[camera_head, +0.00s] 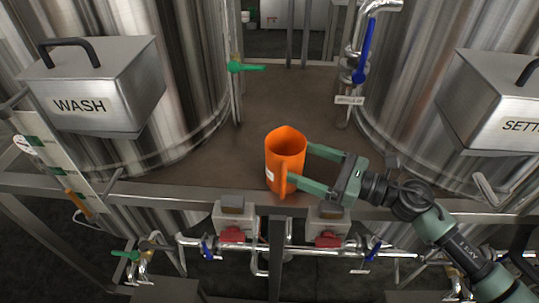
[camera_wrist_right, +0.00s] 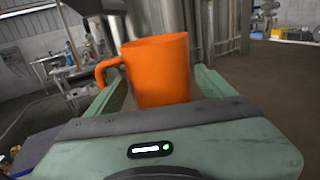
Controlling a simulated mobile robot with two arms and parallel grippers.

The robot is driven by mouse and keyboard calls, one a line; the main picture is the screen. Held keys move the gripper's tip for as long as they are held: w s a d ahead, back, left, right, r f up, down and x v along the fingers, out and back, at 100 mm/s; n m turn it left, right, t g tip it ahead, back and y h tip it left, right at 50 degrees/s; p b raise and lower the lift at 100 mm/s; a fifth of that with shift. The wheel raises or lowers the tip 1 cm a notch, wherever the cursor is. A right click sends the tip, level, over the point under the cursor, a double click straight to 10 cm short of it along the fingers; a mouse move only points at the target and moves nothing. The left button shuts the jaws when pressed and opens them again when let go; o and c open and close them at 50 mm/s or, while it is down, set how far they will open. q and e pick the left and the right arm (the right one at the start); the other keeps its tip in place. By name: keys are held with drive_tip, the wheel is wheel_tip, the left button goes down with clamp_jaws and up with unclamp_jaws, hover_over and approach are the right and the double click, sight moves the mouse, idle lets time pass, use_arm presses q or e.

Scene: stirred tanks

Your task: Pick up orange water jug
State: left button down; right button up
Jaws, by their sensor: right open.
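The orange water jug (camera_head: 284,156) stands upright on the brown platform (camera_head: 285,95) between the two steel tanks, near its front edge. My right gripper (camera_head: 298,165) reaches in from the right with its green fingers apart. One finger is toward the jug's far side and the other toward its near side, by the handle. In the right wrist view the jug (camera_wrist_right: 160,70) shows between the two fingers, with its handle to the left. I cannot tell whether either finger touches it. My left gripper is not in view.
The WASH tank (camera_head: 190,90) stands on the left and another steel tank (camera_head: 405,90) on the right. A green-handled valve (camera_head: 246,67) and a blue-handled valve (camera_head: 365,50) stand behind the jug. Pipes and red-handled valves (camera_head: 232,235) run below the platform's front edge.

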sight(275, 154)
drive_tip(key=shift+w+a+r+p, duration=0.1)
drive_tip(key=shift+w+a+p, duration=0.05)
drive_tip(key=shift+a+p, duration=0.15)
drive_tip(key=shift+w+a+r+p, duration=0.1)
drive_tip(key=shift+a+p, duration=0.05)
drive_tip(key=shift+a, duration=0.2)
drive_tip(key=p+x, duration=0.2)
drive_tip(key=x, duration=0.1)
drive_tip(key=p+x, duration=0.1)
drive_tip(key=x, duration=0.1)
drive_tip(key=shift+w+a+f, duration=0.1)
drive_tip(key=shift+a+f, duration=0.15)
drive_tip(key=shift+f, duration=0.1)
drive_tip(key=shift+w+a+f, duration=0.15)
drive_tip(key=shift+a, duration=0.2)
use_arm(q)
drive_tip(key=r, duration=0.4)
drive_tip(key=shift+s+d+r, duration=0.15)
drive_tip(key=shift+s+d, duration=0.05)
use_arm(e)
drive_tip(key=shift+d, duration=0.1)
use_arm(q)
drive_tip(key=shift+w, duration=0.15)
use_arm(e)
drive_tip(key=c, duration=1.2)
